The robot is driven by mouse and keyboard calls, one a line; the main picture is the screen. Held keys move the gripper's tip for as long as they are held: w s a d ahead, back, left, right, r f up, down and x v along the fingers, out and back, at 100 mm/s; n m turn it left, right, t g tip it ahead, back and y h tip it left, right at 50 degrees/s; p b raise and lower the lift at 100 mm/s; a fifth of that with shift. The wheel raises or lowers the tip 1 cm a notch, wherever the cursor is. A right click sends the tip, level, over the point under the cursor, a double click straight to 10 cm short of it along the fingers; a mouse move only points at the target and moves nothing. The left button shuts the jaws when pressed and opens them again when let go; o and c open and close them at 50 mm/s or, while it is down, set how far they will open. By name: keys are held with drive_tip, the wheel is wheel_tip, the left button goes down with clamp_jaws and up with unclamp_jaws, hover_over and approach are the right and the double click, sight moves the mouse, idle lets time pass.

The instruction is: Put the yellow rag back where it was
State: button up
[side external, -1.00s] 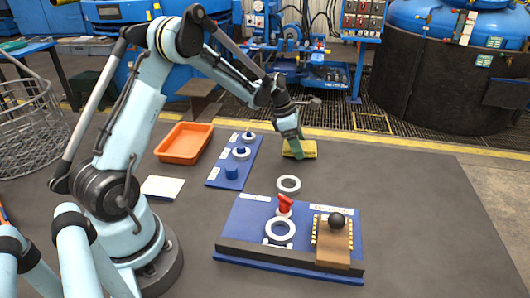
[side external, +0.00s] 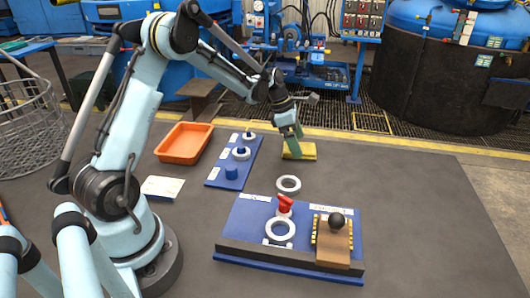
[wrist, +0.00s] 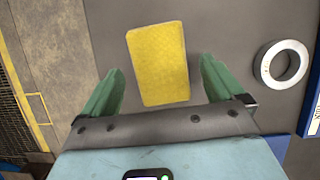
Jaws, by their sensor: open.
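The yellow rag (side external: 300,151) lies flat on the grey table near its back edge. In the wrist view the rag (wrist: 158,64) is a yellow rectangle, slightly tilted, just ahead of the gap between my fingers. My gripper (side external: 296,150) is at the rag's left side in the side view, pointing down. In the wrist view my gripper (wrist: 160,88) has its two green fingers wide apart, one on each side of the rag's near end, with nothing between them held. I cannot tell its exact height above the table.
A loose white ring (side external: 288,184) lies in front of the rag. A blue board (side external: 234,170) with pegs and an orange tray (side external: 184,143) are to the left. A blue fixture (side external: 246,215) with a red handle and black knob stands in front. The table's right side is clear.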

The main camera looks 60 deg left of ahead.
drive_tip(key=a+v, duration=0.1)
drive_tip(key=v, duration=0.9)
drive_tip(key=s+d+r+m, duration=0.3)
drive_tip(key=d+m, duration=0.2)
drive_tip(key=m, duration=0.1)
drive_tip(key=s+d+m+t+y, duration=0.2)
drive_tip(key=s+d+m, duration=0.9)
drive_tip(key=m, duration=1)
drive_tip(key=shift+s+d+f+m+t+y, duration=0.2)
drive_tip(key=shift+s+d+m+t+y, duration=0.2)
drive_tip(key=shift+s+t, duration=0.65)
drive_tip(key=shift+s, duration=0.1)
